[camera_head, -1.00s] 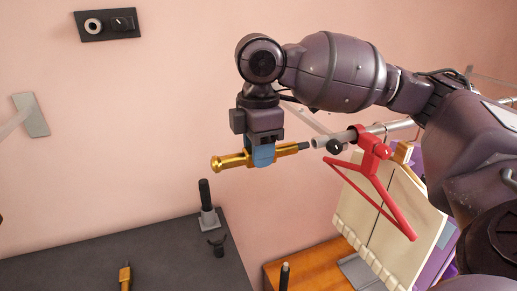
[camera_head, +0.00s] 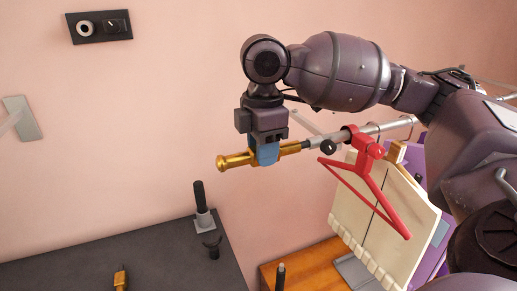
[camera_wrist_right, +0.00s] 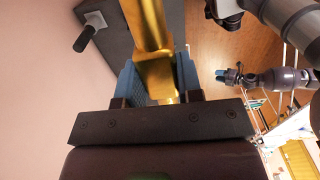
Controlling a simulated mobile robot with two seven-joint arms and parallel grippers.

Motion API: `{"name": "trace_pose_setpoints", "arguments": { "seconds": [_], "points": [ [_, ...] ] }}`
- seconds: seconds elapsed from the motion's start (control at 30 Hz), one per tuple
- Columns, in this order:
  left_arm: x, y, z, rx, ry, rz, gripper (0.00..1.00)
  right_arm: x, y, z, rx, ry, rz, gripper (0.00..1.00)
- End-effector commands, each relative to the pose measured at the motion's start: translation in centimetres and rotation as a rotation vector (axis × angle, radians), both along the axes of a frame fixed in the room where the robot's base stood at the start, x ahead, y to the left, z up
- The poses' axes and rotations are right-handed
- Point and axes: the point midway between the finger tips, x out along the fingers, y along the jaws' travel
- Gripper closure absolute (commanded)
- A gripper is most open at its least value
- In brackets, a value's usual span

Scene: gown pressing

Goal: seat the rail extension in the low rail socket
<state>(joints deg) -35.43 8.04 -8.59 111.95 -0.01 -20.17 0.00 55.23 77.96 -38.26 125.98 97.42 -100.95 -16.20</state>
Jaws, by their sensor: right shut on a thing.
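The rail extension is a brass-coloured rod (camera_head: 235,161) with a flared left end and a dark, narrower tip on the right. My right gripper (camera_head: 267,153), with blue fingers, is shut around its middle and holds it nearly level. In the right wrist view the brass rod (camera_wrist_right: 150,30) runs between the blue fingers. The dark tip meets the open left end of the grey rail (camera_head: 314,142), which looks like the socket. How deep the tip sits inside cannot be told. Another gripper with blue fingers, apparently my left (camera_wrist_right: 225,75), shows small in the right wrist view.
A red hanger (camera_head: 366,170) hangs on the rail just right of the joint, with a black knob (camera_head: 328,147) below the rail. A cream pleated garment (camera_head: 385,210) hangs behind. A dark table (camera_head: 120,250) bears a black upright post (camera_head: 199,196).

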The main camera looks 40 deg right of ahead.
Motion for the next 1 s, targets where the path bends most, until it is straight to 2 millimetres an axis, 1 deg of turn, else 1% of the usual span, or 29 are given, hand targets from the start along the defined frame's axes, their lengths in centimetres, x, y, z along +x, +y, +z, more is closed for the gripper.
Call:
{"name": "trace_pose_setpoints", "arguments": {
  "seconds": [0.37, 1.0],
  "points": [
    [0.01, 0.00, 0.01, 0.000, 0.000, 0.000, 0.57, -0.24, -0.95, 0.02, 0.000, 0.000, 0.000, 1.00],
    [0.02, -0.01, 0.02, 0.000, -0.001, 0.000, 0.57, -0.24, -0.98, 0.03, 0.000, -0.001, 0.000, 1.00]
  ]
}}
